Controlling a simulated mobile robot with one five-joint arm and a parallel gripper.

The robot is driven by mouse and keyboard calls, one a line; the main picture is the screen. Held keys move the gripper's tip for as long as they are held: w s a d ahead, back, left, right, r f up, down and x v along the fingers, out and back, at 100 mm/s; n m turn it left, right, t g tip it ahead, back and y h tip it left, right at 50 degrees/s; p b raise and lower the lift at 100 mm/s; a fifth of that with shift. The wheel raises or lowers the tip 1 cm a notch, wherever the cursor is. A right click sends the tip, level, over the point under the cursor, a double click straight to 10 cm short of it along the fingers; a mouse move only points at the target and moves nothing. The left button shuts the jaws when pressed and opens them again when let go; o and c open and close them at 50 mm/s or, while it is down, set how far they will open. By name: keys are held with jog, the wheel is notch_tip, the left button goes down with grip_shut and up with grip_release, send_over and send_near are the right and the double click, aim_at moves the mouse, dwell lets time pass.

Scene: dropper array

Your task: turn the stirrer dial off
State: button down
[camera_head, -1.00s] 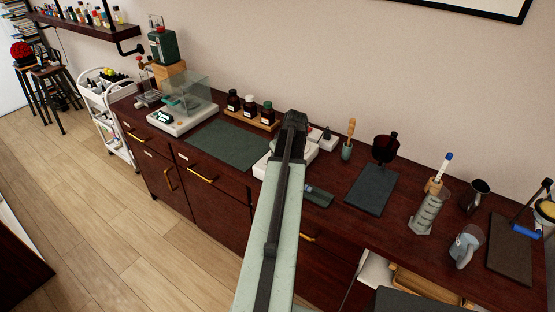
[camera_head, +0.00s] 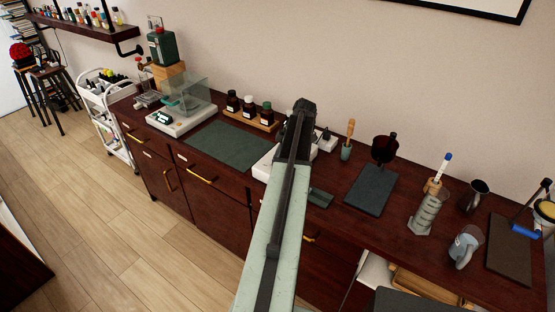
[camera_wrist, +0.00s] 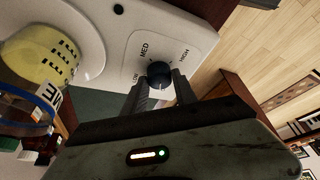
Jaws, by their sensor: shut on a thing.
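The stirrer (camera_wrist: 118,32) is a white unit, tilted in the wrist view, with a panel lettered LOW, MED and HIGH. Its round dark dial (camera_wrist: 158,73) is on this panel. My gripper (camera_wrist: 161,86) has one finger on each side of the dial and is shut on it. Which mark the dial points to cannot be made out, and I see no OFF mark. A beaker of yellow liquid (camera_wrist: 40,56) stands on the stirrer. In the head view my arm hides most of the stirrer (camera_head: 262,168), including the dial.
A dark green mat (camera_head: 228,144) and a wooden rack of brown bottles (camera_head: 262,123) are left of my arm. A dark slab (camera_head: 371,190), a glass cylinder (camera_head: 427,212) and a jug (camera_head: 463,249) are to the right. The wall is close behind the counter.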

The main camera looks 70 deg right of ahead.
jog(key=shift+w+d+n+y, duration=0.1)
jog(key=shift+n+y, duration=0.3)
jog(key=shift+n, duration=0.7)
jog(key=c, duration=1)
grip_release()
jog(key=shift+r, duration=0.1)
jog(key=p+v, duration=0.7)
jog(key=shift+r, duration=0.3)
jog(key=shift+d, duration=0.1)
